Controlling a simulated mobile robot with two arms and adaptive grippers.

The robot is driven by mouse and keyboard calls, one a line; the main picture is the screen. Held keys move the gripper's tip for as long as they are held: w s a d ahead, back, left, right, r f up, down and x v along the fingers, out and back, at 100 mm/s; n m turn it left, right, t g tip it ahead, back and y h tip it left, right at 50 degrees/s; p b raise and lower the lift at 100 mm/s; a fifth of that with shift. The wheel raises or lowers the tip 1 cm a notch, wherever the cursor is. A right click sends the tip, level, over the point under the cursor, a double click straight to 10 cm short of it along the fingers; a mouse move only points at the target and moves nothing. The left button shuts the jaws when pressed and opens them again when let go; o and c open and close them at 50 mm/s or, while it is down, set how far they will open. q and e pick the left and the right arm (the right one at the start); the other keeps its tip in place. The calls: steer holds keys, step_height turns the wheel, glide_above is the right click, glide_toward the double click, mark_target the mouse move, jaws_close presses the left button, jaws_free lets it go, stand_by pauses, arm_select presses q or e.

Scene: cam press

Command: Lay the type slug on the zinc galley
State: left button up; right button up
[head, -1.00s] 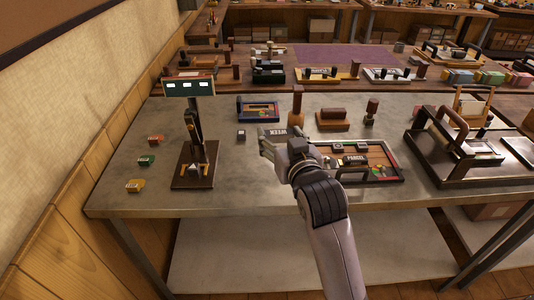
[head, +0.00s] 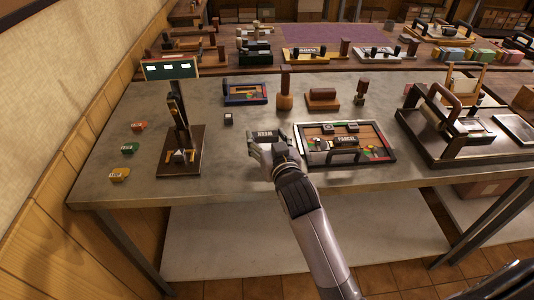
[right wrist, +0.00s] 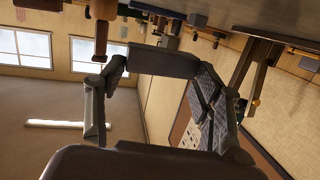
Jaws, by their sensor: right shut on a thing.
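The type slug (head: 263,134) is a dark block with pale lettering on its face. My right gripper (head: 264,143) is shut on it and holds it near the middle of the grey bench, left of a black-framed tray. In the right wrist view the slug (right wrist: 164,62) is a dark bar spanning the gap between the fingertips. A flat grey metal plate (head: 517,129) lies at the far right, beside the press; I cannot tell for sure whether it is the zinc galley. My left gripper is not in view.
The black-framed tray (head: 303,157) holds a PARCEL block and small pieces. A stand with a green display (head: 170,69) is at left. A small dark block (head: 228,119), a blue tray (head: 227,101) and wooden handles stand behind. The roller press (head: 450,130) is at right.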

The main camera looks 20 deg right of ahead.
steer(key=shift+f, duration=2.45)
steer(key=shift+f+b, duration=0.15)
steer(key=shift+b, duration=0.15)
steer(key=o, duration=1.5)
